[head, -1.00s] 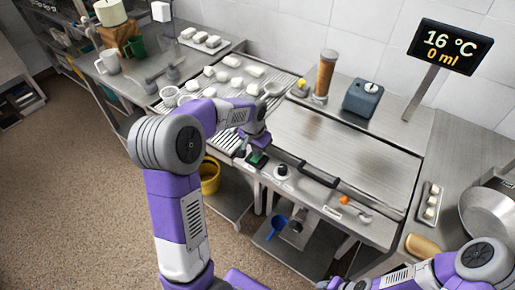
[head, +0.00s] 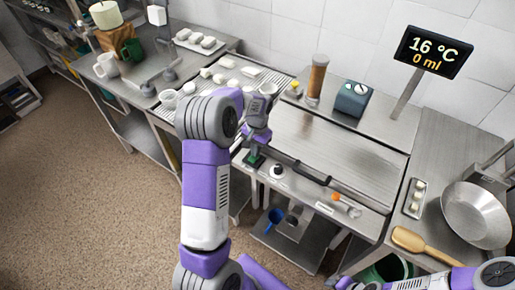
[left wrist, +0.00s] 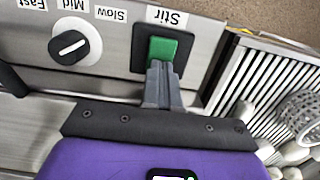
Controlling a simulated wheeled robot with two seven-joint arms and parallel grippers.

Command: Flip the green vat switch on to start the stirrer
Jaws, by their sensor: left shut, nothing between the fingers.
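The green switch (left wrist: 163,50) sits in a black frame under the label "Stir" on the steel front panel in the left wrist view. In the head view the switch (head: 252,161) shows small at the panel's left part. My left gripper (left wrist: 160,67) is shut and empty, its fingertips at the edge of the green switch. I cannot tell whether they touch it or press it. In the head view the left gripper (head: 256,151) points down at the switch. My right gripper (head: 343,284) shows only partly at the bottom edge, and its jaws cannot be made out.
A black knob (left wrist: 75,46) marked Slow, Mid and Fast sits beside the switch. A slotted drain rack (left wrist: 262,85) lies on the other side. A dark handle (head: 311,173) runs along the vat front. The display (head: 432,52) reads 16 °C and 0 ml.

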